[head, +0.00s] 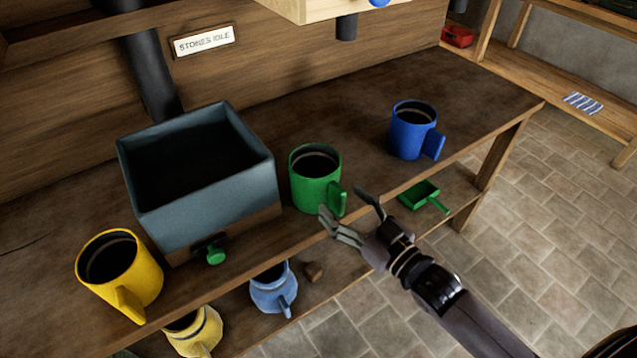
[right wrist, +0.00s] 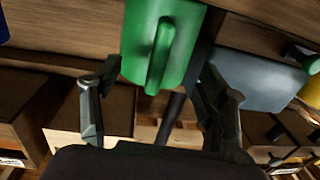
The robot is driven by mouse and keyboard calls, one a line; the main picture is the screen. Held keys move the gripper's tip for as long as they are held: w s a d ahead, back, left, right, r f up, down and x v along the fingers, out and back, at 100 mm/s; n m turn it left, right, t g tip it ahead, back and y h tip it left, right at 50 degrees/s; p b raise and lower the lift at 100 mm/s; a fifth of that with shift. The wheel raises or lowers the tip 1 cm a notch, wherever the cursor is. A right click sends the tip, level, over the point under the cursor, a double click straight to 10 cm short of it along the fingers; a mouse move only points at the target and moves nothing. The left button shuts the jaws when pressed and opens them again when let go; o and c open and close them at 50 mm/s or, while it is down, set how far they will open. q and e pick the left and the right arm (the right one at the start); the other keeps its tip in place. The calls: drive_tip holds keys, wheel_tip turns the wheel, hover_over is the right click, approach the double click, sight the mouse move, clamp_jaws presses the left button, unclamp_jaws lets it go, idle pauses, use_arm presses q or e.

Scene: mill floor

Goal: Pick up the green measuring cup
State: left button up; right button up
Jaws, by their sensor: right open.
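A green cup (head: 311,188) with a dark inside stands upright on the wooden bench, its handle toward the front right. It also shows upper middle in the right wrist view (right wrist: 185,45), its handle between the fingers. My right gripper (head: 348,208) is open and empty at the bench's front edge, in front of the cup's handle. In the head view one finger overlaps the handle area; I cannot tell whether they touch. A small green scoop (head: 420,194) lies lower, near the right bench leg. My left gripper is not in view.
A grey-blue bin (head: 205,215) stands left of the green cup, with a green knob (head: 215,256) below it. A yellow cup (head: 140,275) is at left, a blue cup (head: 405,142) at right. Pitchers, one blue (head: 272,297), one yellow (head: 203,336), sit lower. Bench between green and blue cups is clear.

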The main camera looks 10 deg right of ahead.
sight(333, 192)
drive_tip(key=x, duration=0.4)
drive_tip(key=shift+w+f, duration=0.1)
drive_tip(key=shift+w, duration=0.3)
drive_tip(key=shift+c, duration=0.4)
clamp_jaws()
idle(0.6)
